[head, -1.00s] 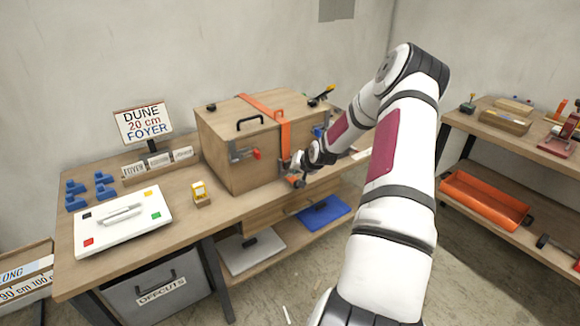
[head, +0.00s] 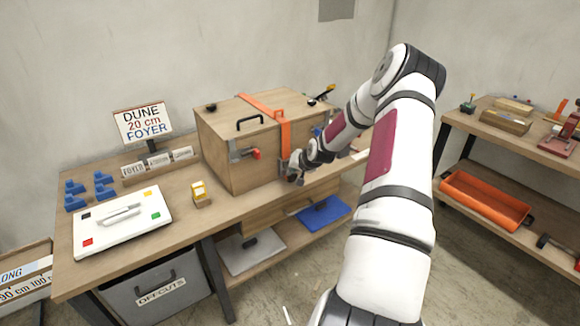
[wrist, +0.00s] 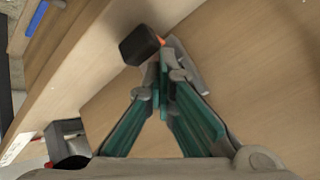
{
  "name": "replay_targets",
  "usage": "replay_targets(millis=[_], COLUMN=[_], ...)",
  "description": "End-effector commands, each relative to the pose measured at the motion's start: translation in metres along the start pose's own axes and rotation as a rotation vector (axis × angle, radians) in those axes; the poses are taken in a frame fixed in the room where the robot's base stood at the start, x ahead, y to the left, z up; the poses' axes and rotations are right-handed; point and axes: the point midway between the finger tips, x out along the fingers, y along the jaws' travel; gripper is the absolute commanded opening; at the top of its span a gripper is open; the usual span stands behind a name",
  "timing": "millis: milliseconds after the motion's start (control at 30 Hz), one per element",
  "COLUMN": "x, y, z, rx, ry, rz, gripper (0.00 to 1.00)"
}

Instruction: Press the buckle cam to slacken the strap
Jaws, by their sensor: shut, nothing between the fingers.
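A wooden box (head: 225,160) stands on the workbench with an orange strap (head: 262,104) over its lid and down its front. The grey metal buckle (head: 284,168) sits low on the strap at the box front, partly hidden by my gripper (head: 293,178). In the wrist view my gripper (wrist: 163,75) is shut and empty, its teal fingers together. Its tips are at a black block-like part (wrist: 140,45), apparently the cam's end, and the grey buckle plate (wrist: 188,65). A bit of orange shows between them. I cannot tell whether the tips touch the cam.
A latch with a red part (head: 256,154) is left of the strap on the box front.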

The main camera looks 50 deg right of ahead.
Motion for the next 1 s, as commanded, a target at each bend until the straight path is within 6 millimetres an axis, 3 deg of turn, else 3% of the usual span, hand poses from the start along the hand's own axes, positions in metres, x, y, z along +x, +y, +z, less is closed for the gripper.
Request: replay_targets(millis=[1000], x=[-0.013], y=[0.01], z=[0.009], rx=[0.0], ry=[0.001], rz=[0.0], gripper=[0.0])
